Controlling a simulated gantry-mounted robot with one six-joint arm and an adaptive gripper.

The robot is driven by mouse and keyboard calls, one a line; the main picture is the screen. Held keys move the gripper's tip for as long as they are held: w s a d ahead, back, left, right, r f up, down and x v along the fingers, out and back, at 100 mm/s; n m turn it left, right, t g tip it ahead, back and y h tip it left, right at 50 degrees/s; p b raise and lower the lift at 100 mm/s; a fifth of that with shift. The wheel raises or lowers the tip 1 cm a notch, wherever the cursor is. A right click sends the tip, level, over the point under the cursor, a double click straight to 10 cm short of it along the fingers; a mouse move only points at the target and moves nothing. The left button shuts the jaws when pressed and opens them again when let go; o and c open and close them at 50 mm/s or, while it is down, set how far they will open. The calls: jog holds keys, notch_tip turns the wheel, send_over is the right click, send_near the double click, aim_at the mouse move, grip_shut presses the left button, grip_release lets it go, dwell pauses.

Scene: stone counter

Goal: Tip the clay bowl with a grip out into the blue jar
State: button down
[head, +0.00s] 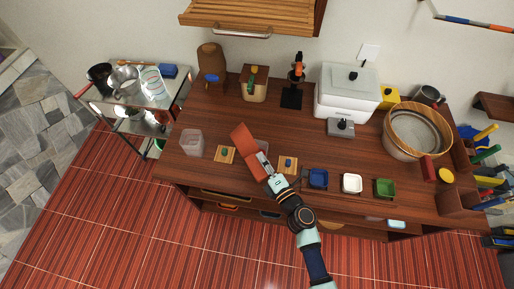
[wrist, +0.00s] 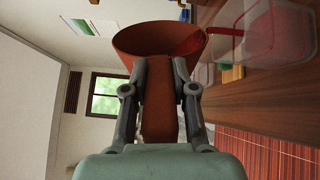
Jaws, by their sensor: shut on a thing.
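The clay bowl with a grip (head: 244,138) is orange-brown and held above the counter, left of centre. My gripper (head: 264,161) is shut on its grip (wrist: 160,112). In the wrist view the bowl (wrist: 140,42) looks strongly tilted relative to the counter. The blue jar (head: 318,179) is a small square open container near the counter's front edge, to the right of my gripper and apart from the bowl. A white jar (head: 352,184) and a green jar (head: 384,188) stand to its right.
A wooden board with a blue piece (head: 288,163) lies between my gripper and the blue jar. A clear container (head: 262,146) stands partly hidden behind my gripper; another (head: 192,142) stands left. A small board (head: 225,154) lies between them. A large wooden tub (head: 414,132) stands right.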

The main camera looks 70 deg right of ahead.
jog(key=shift+s+d+r+m+p, duration=0.1)
jog(key=shift+s+d+m+p, duration=0.2)
jog(key=shift+m+p, duration=0.4)
jog(key=shift+s+d+r+m+p, duration=0.1)
jog(key=shift+s+d+m+p, duration=0.15)
jog(key=shift+m+p, duration=0.45)
dwell(0.8)
jog(key=shift+s+d+m+p, duration=0.35)
jog(key=shift+d+m+p, duration=0.25)
jog(key=shift+m+p, duration=0.5)
dwell(0.7)
